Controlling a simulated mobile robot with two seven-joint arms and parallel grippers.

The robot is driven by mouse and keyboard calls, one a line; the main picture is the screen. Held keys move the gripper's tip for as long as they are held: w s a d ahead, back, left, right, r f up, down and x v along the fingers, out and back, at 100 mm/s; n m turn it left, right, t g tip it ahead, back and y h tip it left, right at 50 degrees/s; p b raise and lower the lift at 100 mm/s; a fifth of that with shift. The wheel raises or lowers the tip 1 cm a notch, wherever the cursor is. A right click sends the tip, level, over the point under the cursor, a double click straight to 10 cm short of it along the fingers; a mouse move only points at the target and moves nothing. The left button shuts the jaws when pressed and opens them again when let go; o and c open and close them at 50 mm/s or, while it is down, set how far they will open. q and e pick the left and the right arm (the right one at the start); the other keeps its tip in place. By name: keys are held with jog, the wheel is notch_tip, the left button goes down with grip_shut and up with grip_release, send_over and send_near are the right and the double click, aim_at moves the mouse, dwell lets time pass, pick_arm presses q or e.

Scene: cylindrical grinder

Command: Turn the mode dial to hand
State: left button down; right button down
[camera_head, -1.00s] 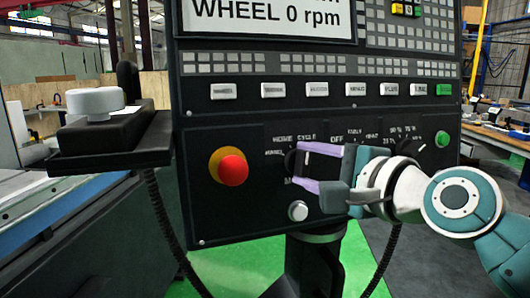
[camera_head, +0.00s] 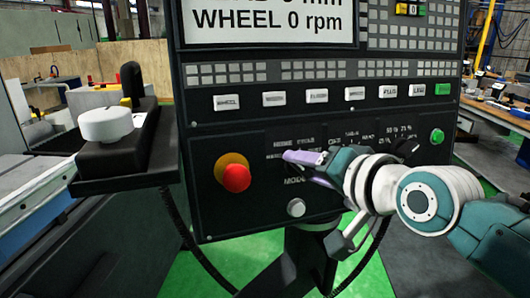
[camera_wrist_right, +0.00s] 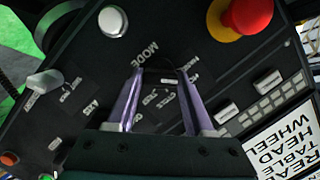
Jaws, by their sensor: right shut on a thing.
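The mode dial (camera_wrist_right: 160,73) is a small dark knob on the black control panel (camera_head: 222,130), above the word MODE in the head view. My right gripper (camera_head: 300,168) reaches in from the right, its purple fingers at the dial. In the right wrist view the fingers (camera_wrist_right: 160,76) sit on either side of the dark knob, shut on it. The dial blends into the black panel and the fingers cover part of it, so I cannot read its pointer. Labels around it are partly hidden and blurred. My left gripper is not in view.
A red stop button (camera_head: 236,178) on a yellow base sits left of the dial. A silver button (camera_head: 296,207) is below it, a green button (camera_head: 437,136) to the right. A row of white keys (camera_head: 317,96) runs above. A black bracket (camera_head: 130,150) with a white knob juts out at left.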

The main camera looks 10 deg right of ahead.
jog(key=shift+a+n+h+p, duration=0.1)
jog(key=shift+n+h+p, duration=0.2)
jog(key=shift+n+p, duration=0.85)
jog(key=shift+n, duration=0.45)
jog(key=shift+c, duration=1.6)
grip_release()
jog(key=shift+s+r, duration=0.1)
jog(key=v, duration=0.9)
jog(key=shift+s+r+p, duration=0.25)
jog(key=shift+s+p, duration=0.1)
jog(key=shift+p, duration=0.05)
